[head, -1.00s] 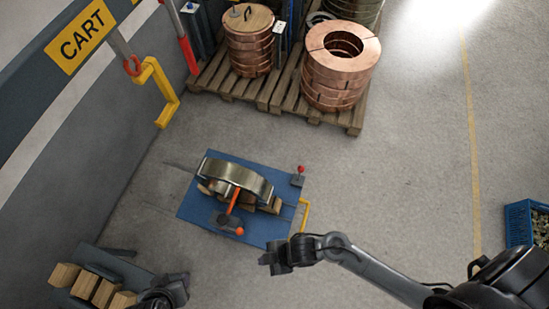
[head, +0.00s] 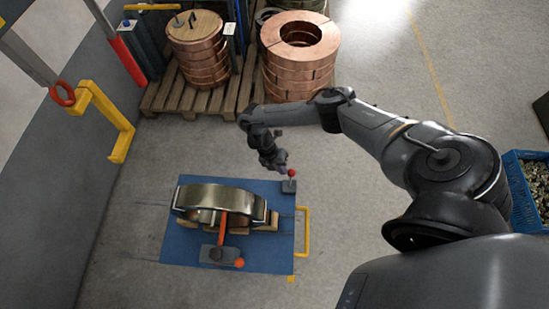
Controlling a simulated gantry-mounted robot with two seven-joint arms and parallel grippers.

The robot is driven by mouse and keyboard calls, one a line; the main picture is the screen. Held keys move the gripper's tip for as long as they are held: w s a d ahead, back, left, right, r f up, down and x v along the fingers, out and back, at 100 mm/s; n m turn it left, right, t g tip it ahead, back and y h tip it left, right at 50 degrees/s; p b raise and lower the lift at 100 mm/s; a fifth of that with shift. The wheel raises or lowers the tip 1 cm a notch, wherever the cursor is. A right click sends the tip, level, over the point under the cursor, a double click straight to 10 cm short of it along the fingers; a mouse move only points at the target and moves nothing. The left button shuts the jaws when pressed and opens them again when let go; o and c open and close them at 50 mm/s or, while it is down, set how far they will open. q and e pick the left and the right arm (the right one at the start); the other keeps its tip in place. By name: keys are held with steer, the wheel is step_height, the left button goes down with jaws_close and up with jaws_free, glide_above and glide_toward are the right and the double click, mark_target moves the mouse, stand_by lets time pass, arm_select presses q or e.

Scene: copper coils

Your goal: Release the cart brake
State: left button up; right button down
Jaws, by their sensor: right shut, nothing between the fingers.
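The blue cart (head: 180,250) stands on the floor and carries a steel-coloured coil (head: 215,196) on wooden blocks. A small lever with a red knob (head: 291,173) stands upright on a dark base at the cart's far right corner. An orange bar (head: 223,232) lies in front of the coil, by a dark block with an orange knob (head: 239,263). A yellow handle (head: 303,232) is on the cart's right side. My right gripper (head: 281,167) is shut and empty, pointing down just left of the red knob; I cannot tell whether they touch. My left gripper is out of view.
A wooden pallet (head: 165,98) with copper coils (head: 299,62) stands behind the cart. A yellow hook-shaped bracket (head: 100,105) hangs at left. A blue crate (head: 525,195) is at far right. Floor between the cart and pallet is clear.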

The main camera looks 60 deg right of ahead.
steer(key=w+d+r+t+b, duration=0.1)
steer(key=w+d+r, duration=0.1)
steer(key=w, duration=0.5)
steer(key=shift+w+r+t, duration=0.3)
steer(key=shift+w+r, duration=0.05)
steer(key=shift+r, duration=0.4)
steer(key=s+d+f+b, duration=0.1)
steer(key=s+f+b, duration=0.5)
steer(key=f, duration=0.4)
steer(key=shift+s+d+f, duration=0.2)
steer(key=shift+s, duration=0.15)
steer(key=shift+s, duration=0.1)
